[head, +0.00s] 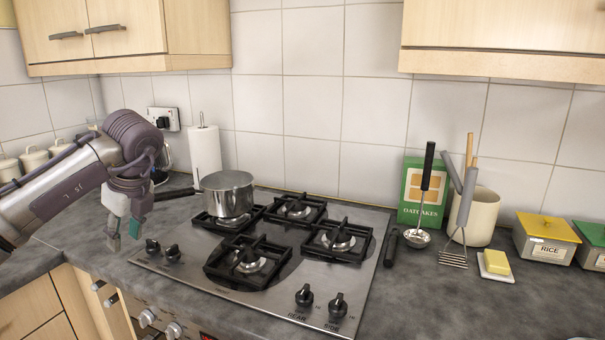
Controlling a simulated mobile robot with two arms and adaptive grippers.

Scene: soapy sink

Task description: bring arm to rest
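My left arm comes in from the left. My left gripper (125,232) points down over the worktop at the left of the hob, and its fingertips are apart with nothing seen between them. It is in front of and left of the saucepan, not touching it. My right gripper is not in view.
A steel saucepan (228,194) stands on the back left burner of the gas hob (190,247). A paper roll (205,152) stands behind my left gripper. A ladle (417,238), masher (453,258), cream pot (482,215), oatcakes box (411,190) and butter (496,262) are at right.

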